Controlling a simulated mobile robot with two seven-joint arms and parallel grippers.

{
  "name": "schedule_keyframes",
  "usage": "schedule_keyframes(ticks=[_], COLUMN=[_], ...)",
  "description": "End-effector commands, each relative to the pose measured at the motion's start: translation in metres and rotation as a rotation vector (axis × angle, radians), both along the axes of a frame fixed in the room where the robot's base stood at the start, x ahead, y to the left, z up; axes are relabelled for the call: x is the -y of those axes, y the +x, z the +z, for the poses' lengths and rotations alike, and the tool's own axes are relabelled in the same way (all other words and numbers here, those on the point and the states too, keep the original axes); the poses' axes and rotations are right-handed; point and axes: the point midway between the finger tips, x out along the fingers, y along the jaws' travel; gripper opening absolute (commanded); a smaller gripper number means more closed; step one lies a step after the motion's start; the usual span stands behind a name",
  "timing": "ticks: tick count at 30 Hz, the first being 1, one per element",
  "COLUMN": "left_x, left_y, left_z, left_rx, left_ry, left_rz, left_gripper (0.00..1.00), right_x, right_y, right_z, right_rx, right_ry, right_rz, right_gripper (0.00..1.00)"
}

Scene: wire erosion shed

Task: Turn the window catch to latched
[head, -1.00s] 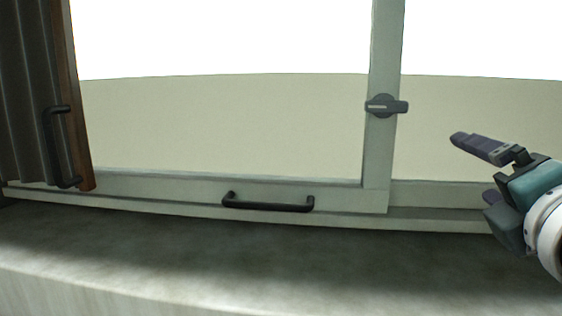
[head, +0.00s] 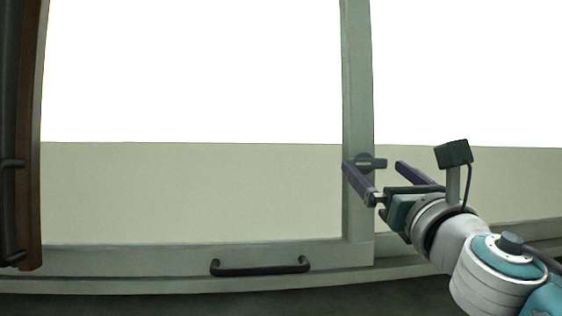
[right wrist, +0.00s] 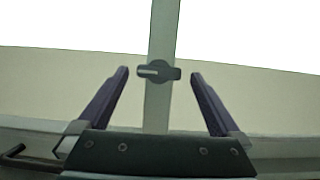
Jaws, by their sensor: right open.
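The window catch (head: 372,161) is a dark grey turn-piece on the pale green window stile. Its lever points right, roughly horizontal. In the right wrist view the catch (right wrist: 158,72) shows whole, with a light mark on its left part, between and beyond my fingertips. My right gripper (head: 373,165) is open in front of the stile, and its left finger covers part of the catch in the head view. In the right wrist view the open right gripper (right wrist: 160,72) has nothing between its fingers that it touches. My left gripper is not in view.
A black bar handle (head: 260,267) is on the window's bottom rail (head: 150,260). A brown-edged panel (head: 30,130) with a dark handle stands at the far left. A dark sill (head: 200,303) runs below the window. The space before the left pane is clear.

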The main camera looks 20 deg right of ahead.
Motion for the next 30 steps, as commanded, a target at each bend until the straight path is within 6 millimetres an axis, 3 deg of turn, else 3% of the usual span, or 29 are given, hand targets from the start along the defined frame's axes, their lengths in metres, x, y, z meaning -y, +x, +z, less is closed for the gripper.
schedule_keyframes(ticks=[6, 14, 30], left_x=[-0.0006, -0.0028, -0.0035], left_y=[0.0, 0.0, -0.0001], left_z=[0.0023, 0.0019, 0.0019], left_rx=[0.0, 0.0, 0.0], left_ry=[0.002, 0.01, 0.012], left_rz=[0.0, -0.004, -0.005], left_gripper=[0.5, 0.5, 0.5], right_x=[0.003, 0.0031, 0.0032], right_y=[0.014, 0.0147, 0.0144], right_z=[0.0051, 0.0052, 0.0053], right_rx=[-0.002, -0.001, -0.001], right_ry=[0.002, 0.003, 0.002], right_rz=[0.001, 0.001, 0.001], right_gripper=[1.0, 1.0, 0.39])
